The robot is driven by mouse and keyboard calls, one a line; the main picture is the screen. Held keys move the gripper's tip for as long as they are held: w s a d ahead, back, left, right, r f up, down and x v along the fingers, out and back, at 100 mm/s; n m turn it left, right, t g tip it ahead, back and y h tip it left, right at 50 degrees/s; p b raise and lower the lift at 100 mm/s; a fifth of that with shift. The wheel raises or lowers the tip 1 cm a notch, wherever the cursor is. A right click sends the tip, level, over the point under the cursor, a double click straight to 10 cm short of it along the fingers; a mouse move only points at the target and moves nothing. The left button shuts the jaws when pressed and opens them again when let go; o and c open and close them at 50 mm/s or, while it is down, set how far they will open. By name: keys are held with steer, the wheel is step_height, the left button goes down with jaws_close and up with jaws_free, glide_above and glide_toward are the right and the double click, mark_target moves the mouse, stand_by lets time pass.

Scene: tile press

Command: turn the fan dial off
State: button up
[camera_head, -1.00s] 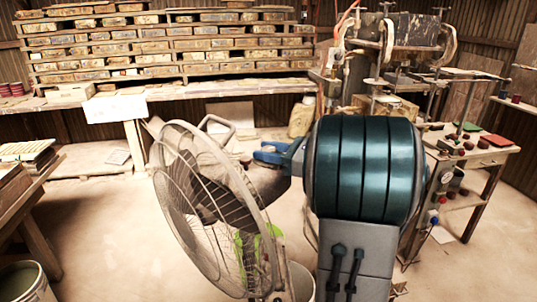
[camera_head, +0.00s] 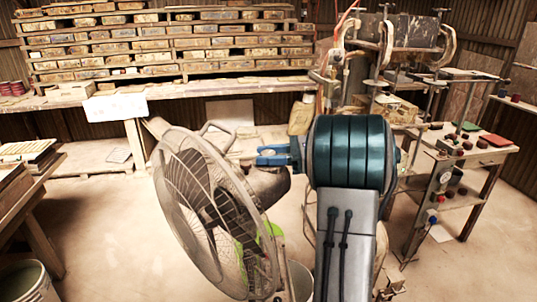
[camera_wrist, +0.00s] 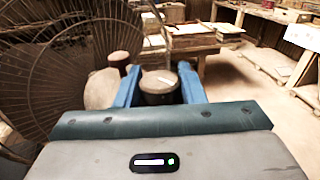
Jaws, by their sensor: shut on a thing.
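The fan (camera_head: 190,190) stands left of my arm in the head view, with a round wire cage and a dark motor housing (camera_head: 268,187) behind it. My blue gripper (camera_head: 262,155) is just above that housing. The dial's lower part is hidden by my gripper body. Part of the fan cage (camera_wrist: 60,75) fills the left of the wrist view.
A shorter brown knob (camera_wrist: 118,60) sits beside the left finger. A long rack of tiles (camera_head: 170,45) lines the back wall. The tile press (camera_head: 400,45) and a small wooden table (camera_head: 480,158) stand at the right. A bucket (camera_head: 27,282) is at the lower left.

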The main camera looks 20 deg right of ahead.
steer(key=o, duration=1)
steer(key=shift+c, duration=0.2)
steer(key=b+v, duration=0.1)
steer(key=v, duration=1.3)
steer(key=shift+b, duration=0.3)
